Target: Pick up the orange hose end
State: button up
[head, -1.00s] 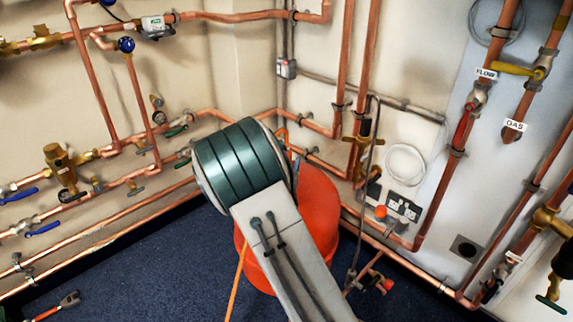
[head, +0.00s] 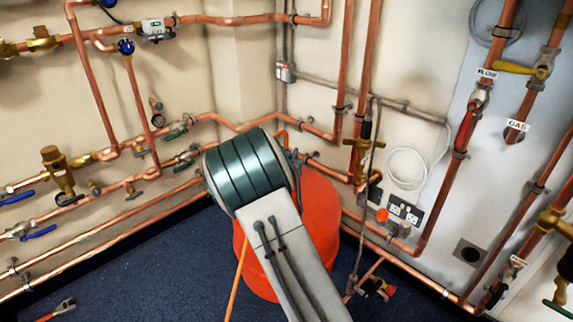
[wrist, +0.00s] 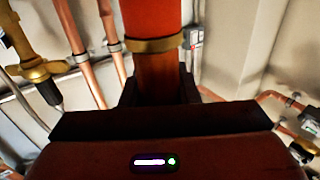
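The orange hose end (wrist: 158,75) is a thick orange-red tube with a brass band around it, in the middle of the wrist view. My gripper (wrist: 160,90) has its dark fingers on either side of the tube with no visible gap, so it looks shut on it. The fingertips are partly hidden by the gripper body. In the head view my green-banded arm joint hides the gripper and most of the hose end. A thin orange hose (head: 237,270) runs down along the floor beside the orange bucket (head: 318,225).
Copper pipes (head: 100,230) with valves line the left wall, and more pipes (head: 455,165) run up the right wall. A double socket (head: 404,210) and a coiled white cable (head: 404,168) are on the right wall.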

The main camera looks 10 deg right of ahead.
jog(key=shift+r, duration=0.1)
grip_shut()
notch_tip(320, 180, up, 4)
jog(key=shift+r+p, duration=0.1)
jog(key=shift+p, duration=1)
jog(key=s+d+r+p, duration=0.2)
jog(key=s+d+r, duration=0.4)
jog(key=d, duration=0.3)
jog(key=shift+s+r+p, duration=0.35)
jog(key=shift+s, duration=0.2)
jog(key=shift+d+r, duration=0.1)
jog(key=shift+r, duration=0.05)
notch_tip(320, 180, up, 4)
jog(key=p, duration=0.2)
jog(key=shift+r+p, duration=0.2)
jog(key=shift+p, duration=0.15)
jog(key=shift+f, duration=0.1)
